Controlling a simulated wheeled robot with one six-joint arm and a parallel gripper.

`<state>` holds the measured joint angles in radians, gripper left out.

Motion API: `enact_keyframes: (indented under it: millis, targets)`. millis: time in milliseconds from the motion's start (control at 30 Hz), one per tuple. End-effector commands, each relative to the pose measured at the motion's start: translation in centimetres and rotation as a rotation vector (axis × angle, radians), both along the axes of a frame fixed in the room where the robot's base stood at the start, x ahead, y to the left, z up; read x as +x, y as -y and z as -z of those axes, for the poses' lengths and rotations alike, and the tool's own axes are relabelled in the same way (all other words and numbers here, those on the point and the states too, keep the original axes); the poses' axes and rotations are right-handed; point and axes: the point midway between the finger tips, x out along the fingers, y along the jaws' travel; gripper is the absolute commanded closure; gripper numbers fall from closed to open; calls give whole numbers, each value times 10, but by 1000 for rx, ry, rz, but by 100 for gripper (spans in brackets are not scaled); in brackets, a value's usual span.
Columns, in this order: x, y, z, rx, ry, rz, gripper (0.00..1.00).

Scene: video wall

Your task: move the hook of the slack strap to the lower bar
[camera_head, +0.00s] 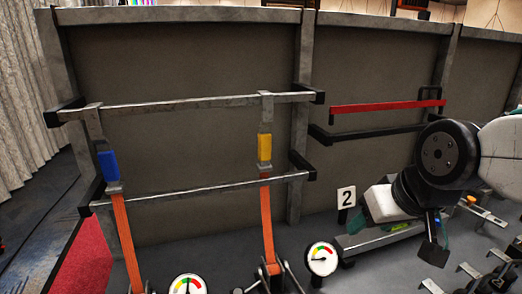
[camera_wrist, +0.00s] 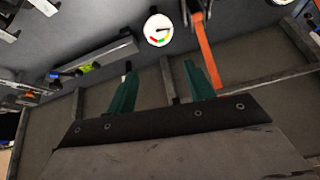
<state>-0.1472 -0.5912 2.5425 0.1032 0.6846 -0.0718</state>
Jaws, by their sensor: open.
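Two orange straps hang from grey hooks over the upper bar (camera_head: 190,103) in the head view. The left strap (camera_head: 125,240) has a blue piece (camera_head: 108,165) below its hook (camera_head: 94,122). The right strap (camera_head: 268,225) has a yellow piece (camera_head: 265,148) below its hook (camera_head: 266,107). I cannot tell which strap is slack. The lower bar (camera_head: 200,190) runs below, with both straps crossing it. My gripper (camera_head: 432,240) is well to the right of both straps. Its green fingers stand apart and empty in the wrist view (camera_wrist: 160,88).
Dial gauges stand near the straps' lower ends, left (camera_head: 187,285) and right (camera_head: 321,258). A "2" sign (camera_head: 346,196) stands right of the frame. A red bar (camera_head: 388,106) and black bar (camera_head: 375,132) are on the neighbouring panel. Metal pieces (camera_head: 470,270) crowd the lower right.

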Motion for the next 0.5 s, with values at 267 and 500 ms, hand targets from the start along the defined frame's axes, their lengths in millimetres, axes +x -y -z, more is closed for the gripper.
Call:
enact_keyframes:
  millis: [267, 500]
  targets:
    - [117, -102, -25, 127, 518, -107, 47]
    - [155, -157, -53, 176, 883, -93, 47]
